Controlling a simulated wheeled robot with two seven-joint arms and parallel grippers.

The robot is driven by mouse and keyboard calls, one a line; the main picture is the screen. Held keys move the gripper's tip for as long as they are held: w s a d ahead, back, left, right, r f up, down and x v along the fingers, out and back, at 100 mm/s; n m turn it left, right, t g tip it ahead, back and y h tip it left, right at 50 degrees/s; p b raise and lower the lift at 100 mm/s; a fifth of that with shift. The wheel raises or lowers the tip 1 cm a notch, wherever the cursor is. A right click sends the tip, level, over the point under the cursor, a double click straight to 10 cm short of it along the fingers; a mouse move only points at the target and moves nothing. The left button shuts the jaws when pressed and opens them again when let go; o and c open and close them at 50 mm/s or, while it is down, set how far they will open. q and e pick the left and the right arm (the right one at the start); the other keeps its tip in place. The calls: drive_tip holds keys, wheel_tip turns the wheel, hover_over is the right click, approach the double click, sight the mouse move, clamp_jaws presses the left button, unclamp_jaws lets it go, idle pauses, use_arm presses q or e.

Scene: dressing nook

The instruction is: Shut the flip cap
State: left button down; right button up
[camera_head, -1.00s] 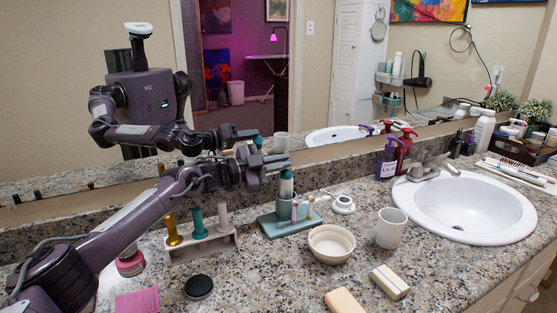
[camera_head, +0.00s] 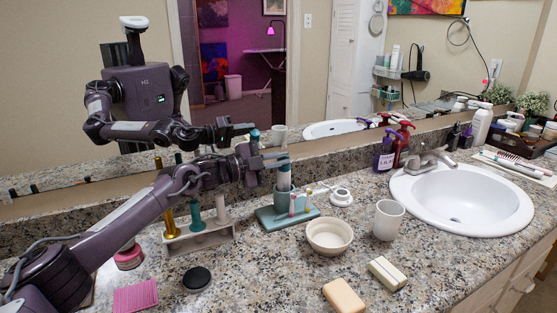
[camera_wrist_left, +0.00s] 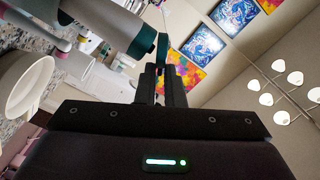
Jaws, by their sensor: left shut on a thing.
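The tube (camera_head: 284,181) is pale with a teal top and stands upright in a teal holder (camera_head: 270,220) on the counter. In the left wrist view the tube (camera_wrist_left: 105,22) slants across the upper left, with its teal flip cap (camera_wrist_left: 163,47) at the end nearest my fingers. The cap stands out from the tube's end. My left gripper (camera_head: 280,160) is at the top of the tube, shut on the flip cap; in the left wrist view its fingertips (camera_wrist_left: 162,70) meet the cap. The fingers partly hide the cap in the head view. My right gripper is out of view.
A rack (camera_head: 200,238) with several upright tubes stands left of the holder. A bowl (camera_head: 329,237), a cup (camera_head: 389,220) and soap bars (camera_head: 345,296) lie to the right and front. The sink (camera_head: 462,200) is at the right; a mirror is behind.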

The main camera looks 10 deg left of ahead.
use_arm(q)
drive_tip(key=c, duration=1.6)
unclamp_jaws()
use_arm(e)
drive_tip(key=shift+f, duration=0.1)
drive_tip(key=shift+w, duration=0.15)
